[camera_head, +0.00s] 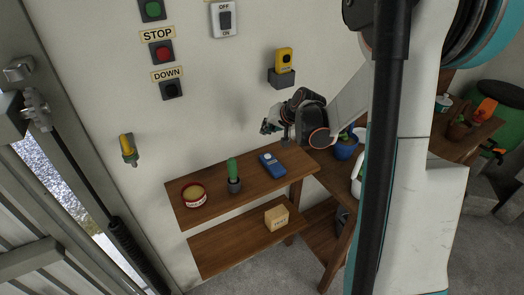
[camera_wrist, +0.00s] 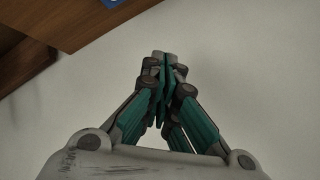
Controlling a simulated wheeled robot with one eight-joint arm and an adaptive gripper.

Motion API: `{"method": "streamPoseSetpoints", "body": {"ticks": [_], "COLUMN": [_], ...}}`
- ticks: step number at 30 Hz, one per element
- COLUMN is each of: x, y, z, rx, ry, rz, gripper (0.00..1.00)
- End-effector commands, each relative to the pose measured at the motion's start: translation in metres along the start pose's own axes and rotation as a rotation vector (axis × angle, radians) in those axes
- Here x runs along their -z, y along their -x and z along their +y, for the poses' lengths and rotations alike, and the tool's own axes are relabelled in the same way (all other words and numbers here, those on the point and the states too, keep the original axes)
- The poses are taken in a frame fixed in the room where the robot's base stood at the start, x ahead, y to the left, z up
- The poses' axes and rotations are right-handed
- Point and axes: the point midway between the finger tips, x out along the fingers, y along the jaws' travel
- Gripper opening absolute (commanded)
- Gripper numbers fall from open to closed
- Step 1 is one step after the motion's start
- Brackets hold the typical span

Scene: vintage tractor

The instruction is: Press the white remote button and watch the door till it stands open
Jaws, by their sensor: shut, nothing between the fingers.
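My gripper (camera_head: 270,127) is in front of the wall, above and near a wooden shelf. In the wrist view its fingertips (camera_wrist: 164,58) are together with nothing between them, against plain pale wall. I cannot make out a white remote button in either view. A yellow device (camera_head: 284,60) sits in a grey holder on the wall above my gripper. A blue device (camera_head: 272,164) lies on the shelf below it. The slatted grey door (camera_head: 50,262) is at the left, with a gap beside it showing bright gravel; how far it stands open is unclear.
The wooden shelf (camera_head: 208,215) also holds a red-and-white tin (camera_head: 193,194) and a green item in a dark cup (camera_head: 234,177). A small box (camera_head: 276,217) is on the lower board. Wall buttons and a white OFF/ON switch (camera_head: 225,19) are higher up. A bench with pots stands right.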

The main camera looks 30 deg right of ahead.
Motion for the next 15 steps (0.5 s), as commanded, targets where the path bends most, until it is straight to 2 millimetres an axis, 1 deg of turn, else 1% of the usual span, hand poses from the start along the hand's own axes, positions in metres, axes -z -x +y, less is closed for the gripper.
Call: {"method": "streamPoseSetpoints", "body": {"ticks": [1,3,6,15], "x": [0.005,0.009,0.012,0.012], "y": [-0.003,-0.006,-0.009,-0.01], "z": [0.007,0.013,0.018,0.019], "rx": [-0.001,-0.002,-0.002,-0.002], "ry": [-0.01,-0.02,-0.027,-0.028], "rz": [0.006,0.012,0.016,0.017], "gripper": [0.0,0.0,0.0,0.0]}}
